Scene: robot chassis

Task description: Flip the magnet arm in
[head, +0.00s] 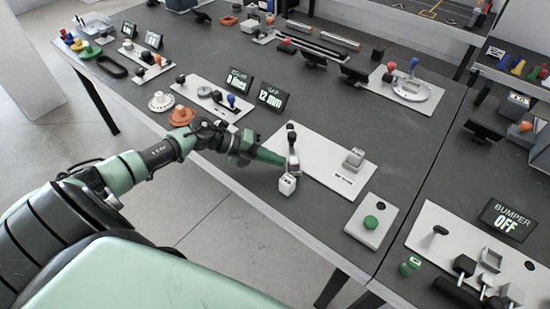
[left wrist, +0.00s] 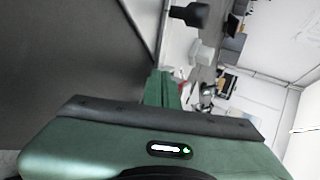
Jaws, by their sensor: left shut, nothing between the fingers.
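A white plate (head: 325,172) on the dark table bears a small upright metal arm (head: 293,163) with a black knob (head: 290,127) at its left end. A grey metal block (head: 354,158) stands on the plate's right part. I take the upright piece to be the magnet arm. My left gripper (head: 280,159) is shut and empty, its green fingertips close beside the upright arm. Whether they touch cannot be told. In the left wrist view the green fingers (left wrist: 163,88) point up, with a dark knob (left wrist: 190,14) beyond them. My right gripper is not in view.
A white cube (head: 287,184) sits in front of the upright arm near the table's front edge. A green button on a pale box (head: 371,223) is to the right. Orange (head: 182,116) and white knobs and small displays (head: 272,97) lie behind my left arm.

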